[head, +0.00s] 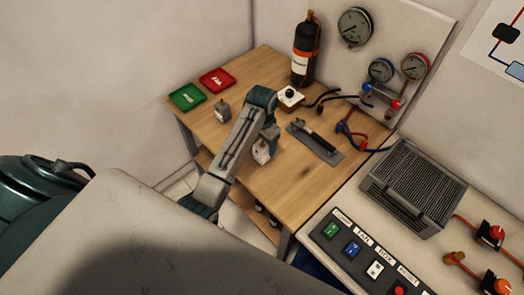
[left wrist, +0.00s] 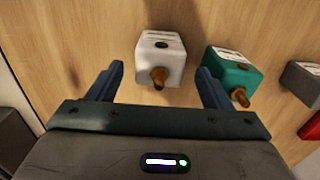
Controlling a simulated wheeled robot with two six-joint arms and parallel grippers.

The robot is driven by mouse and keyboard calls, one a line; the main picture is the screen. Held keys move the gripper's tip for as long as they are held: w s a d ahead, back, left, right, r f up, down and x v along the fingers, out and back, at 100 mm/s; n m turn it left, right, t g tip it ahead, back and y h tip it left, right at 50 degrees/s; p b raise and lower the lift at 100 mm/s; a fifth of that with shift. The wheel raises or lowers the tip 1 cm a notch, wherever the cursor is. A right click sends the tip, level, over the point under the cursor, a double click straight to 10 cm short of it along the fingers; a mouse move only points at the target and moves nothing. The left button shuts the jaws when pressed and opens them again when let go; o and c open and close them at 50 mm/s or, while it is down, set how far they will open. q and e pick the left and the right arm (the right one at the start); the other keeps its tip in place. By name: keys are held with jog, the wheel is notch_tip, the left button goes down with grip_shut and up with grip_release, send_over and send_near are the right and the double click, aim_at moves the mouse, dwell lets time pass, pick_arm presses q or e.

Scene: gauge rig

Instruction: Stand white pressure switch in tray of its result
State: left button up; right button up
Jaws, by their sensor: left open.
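The white pressure switch (left wrist: 160,55), a small block with a brass fitting, is on the wooden table between the open fingers of my left gripper (left wrist: 160,70) as seen in the left wrist view, slightly beyond the tips; I see no contact. In the head view the white switch (head: 261,153) is partly hidden below my left gripper (head: 266,137). The green tray (head: 187,97) and red tray (head: 217,80) lie empty at the table's far left corner. My right gripper is out of view.
A teal switch (left wrist: 232,70) lies close to the right of the white one; a grey switch (head: 222,110) is nearer the trays. A flat metal fixture (head: 315,142), a white block with a black knob (head: 290,98) and a black cylinder (head: 304,50) stand right and behind.

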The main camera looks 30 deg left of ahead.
aim_at(262, 144)
pick_arm(q)
jog(key=f, duration=0.1)
jog(key=f+p, duration=0.1)
jog(key=f, duration=0.1)
jog(key=shift+s+f+p, duration=0.2)
jog(key=shift+s+p, duration=0.05)
jog(key=shift+p, duration=0.15)
jog(key=shift+w+f, duration=0.1)
jog(key=shift+f, duration=0.45)
jog(key=c, duration=1.3)
jog(key=shift+r, duration=0.1)
